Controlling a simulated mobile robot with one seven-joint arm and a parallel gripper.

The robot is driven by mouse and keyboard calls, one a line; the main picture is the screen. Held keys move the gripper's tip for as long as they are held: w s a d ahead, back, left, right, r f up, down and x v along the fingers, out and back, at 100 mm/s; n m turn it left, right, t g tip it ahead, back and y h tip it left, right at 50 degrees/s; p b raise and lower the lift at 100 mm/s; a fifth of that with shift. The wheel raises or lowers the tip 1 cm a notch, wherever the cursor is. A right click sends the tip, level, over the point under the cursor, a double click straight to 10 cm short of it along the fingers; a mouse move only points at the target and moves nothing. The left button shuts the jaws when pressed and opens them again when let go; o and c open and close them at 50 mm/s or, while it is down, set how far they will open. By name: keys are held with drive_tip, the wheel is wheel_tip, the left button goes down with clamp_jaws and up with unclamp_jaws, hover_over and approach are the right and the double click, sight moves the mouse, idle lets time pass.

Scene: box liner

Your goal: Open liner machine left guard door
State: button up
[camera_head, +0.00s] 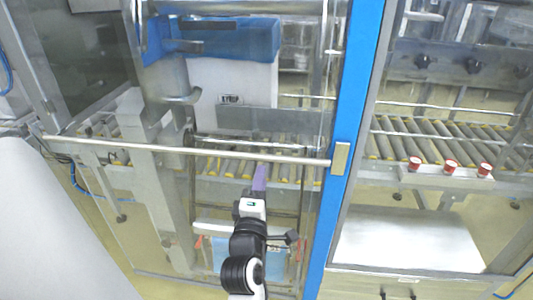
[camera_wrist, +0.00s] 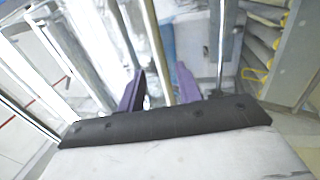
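The liner machine's left guard door is a clear panel (camera_head: 160,235) left of the blue upright post (camera_head: 352,100). A long silver bar (camera_head: 120,147) runs across it, ending at a beige block (camera_head: 340,158) by the post. My gripper (camera_head: 260,172) is at this bar, right of its middle, with its purple fingers pointing at the door. In the wrist view my gripper (camera_wrist: 160,70) has its two purple fingers apart, with a silver bar (camera_wrist: 156,50) between them. I cannot tell whether either finger touches the bar. The door looks shut.
Behind the door are a roller conveyor (camera_head: 225,165) and a blue machine part (camera_head: 235,40). Right of the post, another bay has rollers (camera_head: 450,143) and red buttons (camera_head: 450,166). Floor shows at the lower left.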

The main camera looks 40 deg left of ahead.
sight(265, 155)
drive_tip(key=p+x, duration=0.1)
drive_tip(key=x, duration=0.6)
drive_tip(key=shift+w+a+r+p, duration=0.1)
drive_tip(key=shift+w+a+p, duration=0.1)
drive_tip(key=shift+w+p, duration=0.15)
drive_tip(key=shift+s, duration=0.1)
drive_tip(key=shift+c, duration=0.4)
clamp_jaws()
